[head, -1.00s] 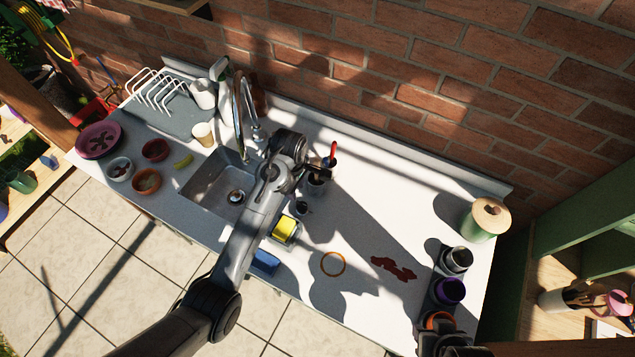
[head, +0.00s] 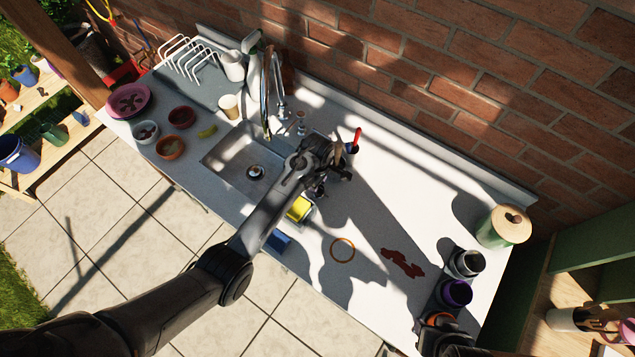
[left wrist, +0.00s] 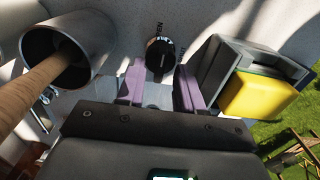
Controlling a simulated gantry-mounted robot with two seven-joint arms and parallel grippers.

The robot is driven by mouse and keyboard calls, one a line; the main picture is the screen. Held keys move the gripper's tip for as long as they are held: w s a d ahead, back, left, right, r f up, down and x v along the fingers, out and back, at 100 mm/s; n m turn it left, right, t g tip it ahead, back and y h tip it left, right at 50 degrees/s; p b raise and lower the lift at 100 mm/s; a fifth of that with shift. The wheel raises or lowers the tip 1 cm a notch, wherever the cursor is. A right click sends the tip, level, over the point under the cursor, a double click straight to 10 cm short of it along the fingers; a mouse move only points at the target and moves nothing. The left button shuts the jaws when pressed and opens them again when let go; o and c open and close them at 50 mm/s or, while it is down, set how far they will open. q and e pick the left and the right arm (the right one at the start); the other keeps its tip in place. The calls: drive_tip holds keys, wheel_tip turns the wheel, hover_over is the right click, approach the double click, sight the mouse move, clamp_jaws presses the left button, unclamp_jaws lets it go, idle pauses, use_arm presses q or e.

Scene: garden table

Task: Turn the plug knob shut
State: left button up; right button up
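The plug knob (left wrist: 160,54) is a small round black knob on the light countertop, with dark lettering beside it. I cannot read its setting. My left gripper (left wrist: 160,72) is open, with its two purple-grey fingers at either side of the knob in the left wrist view. Whether they touch it is unclear. In the head view my left gripper (head: 326,168) is above the counter right of the sink (head: 232,150) and largely covers the knob. The sink's round drain (head: 255,173) shows in the basin. A dark part of my right arm shows at bottom right; its fingers are indistinct.
A yellow sponge (left wrist: 258,97) in a grey holder stands right of the fingers. A grey cup (left wrist: 72,72) with a wooden handle stands left. The faucet (head: 265,95) rises behind the sink. Several pots, including a purple one (head: 457,292), stand on the right.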

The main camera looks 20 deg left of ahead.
use_arm(q)
drive_tip(key=shift+f, duration=0.15)
clamp_jaws()
idle(0.4)
